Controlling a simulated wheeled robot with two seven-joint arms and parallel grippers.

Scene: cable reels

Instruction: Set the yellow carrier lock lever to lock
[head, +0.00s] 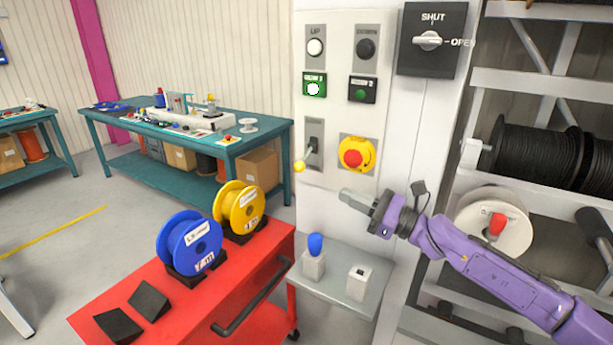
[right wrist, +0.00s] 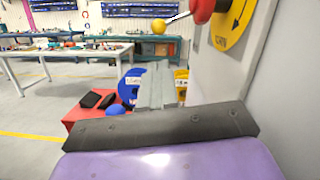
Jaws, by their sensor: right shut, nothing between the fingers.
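A lever with a yellow ball knob (head: 299,166) sticks out of a grey plate on the white panel, its rod slanting down to the left. Its plate label is too small to read. The knob also shows in the right wrist view (right wrist: 159,27), at the top, beyond my fingertips. My right gripper (head: 345,194) is shut and empty, below and to the right of the knob and apart from it. Its closed fingers show in the right wrist view (right wrist: 156,88). My left gripper is not in view.
A red and yellow stop button (head: 354,158) sits right of the lever, just above my right gripper. UP (head: 315,47) and DOWN buttons and a SHUT/OPEN switch (head: 428,41) are higher. A red cart (head: 180,315) carries blue and yellow reels. A grey shelf (head: 345,292) lies below.

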